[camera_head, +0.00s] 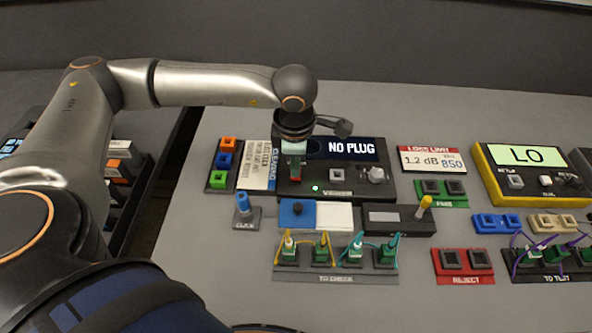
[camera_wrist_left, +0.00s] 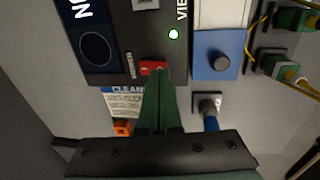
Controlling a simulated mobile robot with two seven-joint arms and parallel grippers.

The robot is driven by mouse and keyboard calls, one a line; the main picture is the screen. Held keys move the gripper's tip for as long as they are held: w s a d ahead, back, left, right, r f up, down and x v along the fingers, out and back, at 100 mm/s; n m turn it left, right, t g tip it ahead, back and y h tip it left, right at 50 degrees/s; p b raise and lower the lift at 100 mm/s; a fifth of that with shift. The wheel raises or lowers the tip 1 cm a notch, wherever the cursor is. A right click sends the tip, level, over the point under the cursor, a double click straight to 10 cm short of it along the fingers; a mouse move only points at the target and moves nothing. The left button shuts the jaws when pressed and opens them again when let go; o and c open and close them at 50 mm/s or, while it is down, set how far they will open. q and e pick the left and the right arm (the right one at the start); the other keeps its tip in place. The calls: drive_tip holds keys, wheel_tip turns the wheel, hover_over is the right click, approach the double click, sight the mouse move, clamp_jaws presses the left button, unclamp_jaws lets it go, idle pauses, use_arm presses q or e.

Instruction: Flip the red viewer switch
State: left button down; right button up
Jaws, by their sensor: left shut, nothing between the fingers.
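The black viewer box (camera_head: 356,184) stands on the grey table, with a screen reading "NO PLUG". Its small red switch (camera_wrist_left: 153,68) shows in the left wrist view, on the box face just ahead of my fingertips. My left gripper (camera_head: 293,174) points down over the left part of the box, and in the left wrist view its green fingers (camera_wrist_left: 159,78) are together and empty. The fingertips are at the edge of the red switch; I cannot tell whether they touch it. In the head view the gripper mostly hides the switch. My right gripper is in neither view.
A green light (camera_head: 315,188) glows on the box. A yellow meter (camera_head: 486,187) is at right.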

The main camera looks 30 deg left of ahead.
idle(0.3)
use_arm(q)
drive_tip(key=shift+f+b, duration=0.8)
drive_tip(key=shift+b, duration=0.05)
idle(0.4)
drive_tip(key=shift+r, duration=0.15)
drive_tip(key=shift+r+p, duration=2)
drive_tip(key=shift+r, duration=1.45)
